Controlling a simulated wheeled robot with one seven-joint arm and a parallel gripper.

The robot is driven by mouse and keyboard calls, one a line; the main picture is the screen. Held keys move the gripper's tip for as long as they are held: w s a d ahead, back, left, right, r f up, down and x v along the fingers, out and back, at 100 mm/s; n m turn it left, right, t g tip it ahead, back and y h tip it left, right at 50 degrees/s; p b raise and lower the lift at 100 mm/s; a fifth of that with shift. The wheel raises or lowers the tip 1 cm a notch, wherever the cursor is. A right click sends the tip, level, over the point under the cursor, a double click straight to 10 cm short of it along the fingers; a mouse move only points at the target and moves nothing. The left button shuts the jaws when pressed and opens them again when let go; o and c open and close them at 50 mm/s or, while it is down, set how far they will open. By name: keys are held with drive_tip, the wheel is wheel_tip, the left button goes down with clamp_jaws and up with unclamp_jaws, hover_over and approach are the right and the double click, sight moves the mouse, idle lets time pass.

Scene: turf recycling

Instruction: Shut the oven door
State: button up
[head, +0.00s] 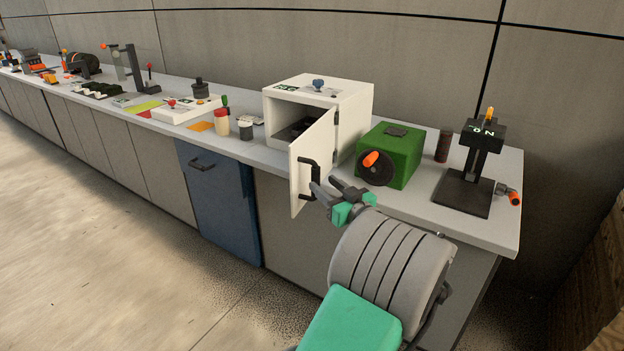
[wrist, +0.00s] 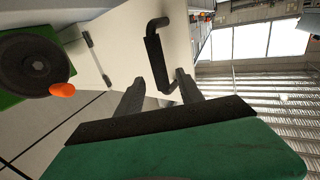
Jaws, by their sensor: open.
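The white oven (head: 350,97) stands on the long bench with its door open. Its door (head: 304,172) swings out past the bench's front edge and has a black bar handle (head: 311,181). My gripper (head: 322,193) is open close in front of the handle. In the wrist view the door (wrist: 125,50) fills the upper middle, with the handle (wrist: 157,62) just ahead of and between the two fingers of my gripper (wrist: 155,92). I cannot tell whether a finger touches the handle. The inside of the oven is dark and partly hidden by the door.
A green box (head: 408,150) with a black wheel and orange knob stands right of the oven. A black press-like stand (head: 473,165) is further right. Jars (head: 222,123) stand left of the oven. A blue cabinet door (head: 213,205) is below the bench. The floor in front is clear.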

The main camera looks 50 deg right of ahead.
sight(318, 179)
drive_tip(key=x, duration=0.5)
drive_tip(key=shift+w, duration=0.15)
drive_tip(key=shift+c, duration=0.2)
clamp_jaws()
idle(1.0)
